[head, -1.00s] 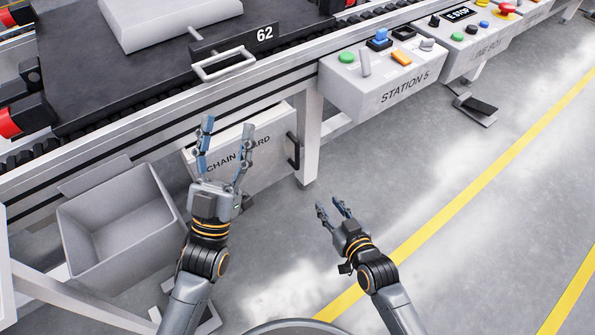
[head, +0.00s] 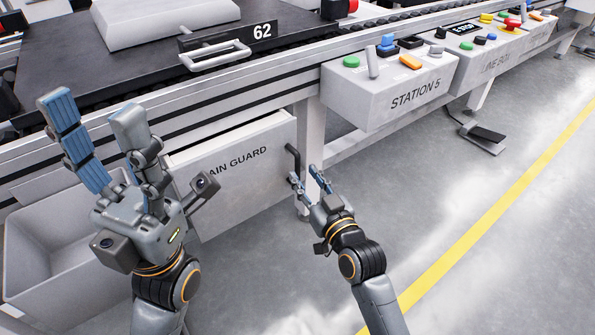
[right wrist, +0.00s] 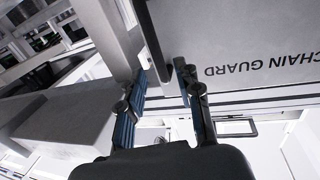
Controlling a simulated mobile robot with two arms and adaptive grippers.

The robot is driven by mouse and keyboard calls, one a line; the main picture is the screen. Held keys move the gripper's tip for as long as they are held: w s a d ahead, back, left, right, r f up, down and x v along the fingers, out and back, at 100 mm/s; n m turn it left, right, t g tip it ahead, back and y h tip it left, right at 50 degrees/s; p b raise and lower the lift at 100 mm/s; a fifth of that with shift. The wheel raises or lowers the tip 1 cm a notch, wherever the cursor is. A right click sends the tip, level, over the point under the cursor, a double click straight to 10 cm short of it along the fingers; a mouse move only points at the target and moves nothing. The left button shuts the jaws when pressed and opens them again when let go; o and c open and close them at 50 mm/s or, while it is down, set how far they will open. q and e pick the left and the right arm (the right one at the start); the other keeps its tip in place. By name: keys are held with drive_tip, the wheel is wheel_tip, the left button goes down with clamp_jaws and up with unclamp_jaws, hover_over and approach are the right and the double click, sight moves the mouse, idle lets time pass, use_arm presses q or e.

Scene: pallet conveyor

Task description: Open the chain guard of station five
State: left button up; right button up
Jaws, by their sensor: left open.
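My right gripper (head: 306,174) is open at the handle's lower end. In the right wrist view the dark handle (right wrist: 152,38) reaches down between the spread fingertips (right wrist: 163,76); I cannot tell whether they touch it. My left gripper (head: 92,105) is open and empty, raised in front of the guard's left side.
The Station 5 box (head: 388,92) with buttons juts out above right of the guard. A conveyor leg (head: 310,130) stands just right of the handle. A grey bin (head: 40,255) sits at lower left. A pedal (head: 484,138) lies on the floor; the floor at right is clear.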

sight(299, 167)
drive_tip(key=b+x, duration=0.1)
drive_tip(key=x, duration=0.4)
drive_tip(key=shift+b, duration=0.3)
clamp_jaws()
